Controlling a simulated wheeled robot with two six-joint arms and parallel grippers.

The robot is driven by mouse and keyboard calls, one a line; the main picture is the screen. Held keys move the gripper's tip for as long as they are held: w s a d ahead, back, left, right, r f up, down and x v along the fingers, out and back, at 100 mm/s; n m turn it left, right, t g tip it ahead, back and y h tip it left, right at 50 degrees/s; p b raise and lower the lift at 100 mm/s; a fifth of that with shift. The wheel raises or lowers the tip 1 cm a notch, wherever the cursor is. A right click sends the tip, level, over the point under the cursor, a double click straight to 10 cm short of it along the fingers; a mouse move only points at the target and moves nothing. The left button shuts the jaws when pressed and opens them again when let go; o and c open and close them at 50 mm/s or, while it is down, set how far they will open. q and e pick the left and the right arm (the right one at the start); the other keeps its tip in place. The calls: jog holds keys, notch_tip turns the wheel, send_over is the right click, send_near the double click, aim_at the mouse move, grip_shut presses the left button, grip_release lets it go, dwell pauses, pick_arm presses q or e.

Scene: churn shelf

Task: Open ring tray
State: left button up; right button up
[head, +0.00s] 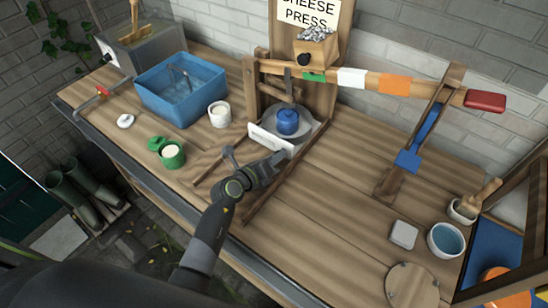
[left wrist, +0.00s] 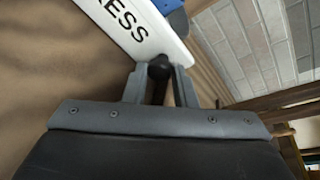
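The ring tray has a white front panel (head: 270,141) with dark lettering and stands under the cheese press at the back of its wooden rails. A round grey plate (head: 300,124) with a blue lidded pot (head: 288,121) sits behind the panel. My left gripper (head: 279,160) is at the panel's front right. In the left wrist view the panel (left wrist: 138,30) is close ahead, and the fingers (left wrist: 160,80) close around a dark knob (left wrist: 159,67) near its end. Contact on both sides is partly hidden. My right gripper is not in view.
A long press beam (head: 430,88) crosses above. A green pot (head: 171,155), white cup (head: 219,114) and blue basin (head: 182,92) stand left.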

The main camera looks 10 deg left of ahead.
pick_arm(q)
grip_shut()
jog(key=shift+s+a, duration=0.1)
jog(key=shift+s+a, duration=0.1)
jog(key=shift+s, duration=0.1)
jog(key=s+a, duration=0.2)
jog(key=s, duration=0.3)
jog(key=s+a+p, duration=0.1)
jog(key=s+a, duration=0.1)
jog(key=s, duration=0.3)
jog(key=s+a+p, duration=0.1)
jog(key=s+a, duration=0.1)
jog(key=s, duration=0.3)
jog(key=shift+s+a, duration=0.2)
jog(key=shift+s, duration=0.2)
jog(key=shift+s+a, duration=0.2)
jog(key=shift+s, duration=0.3)
jog(key=o, duration=0.8)
grip_release()
jog(key=shift+o, duration=0.2)
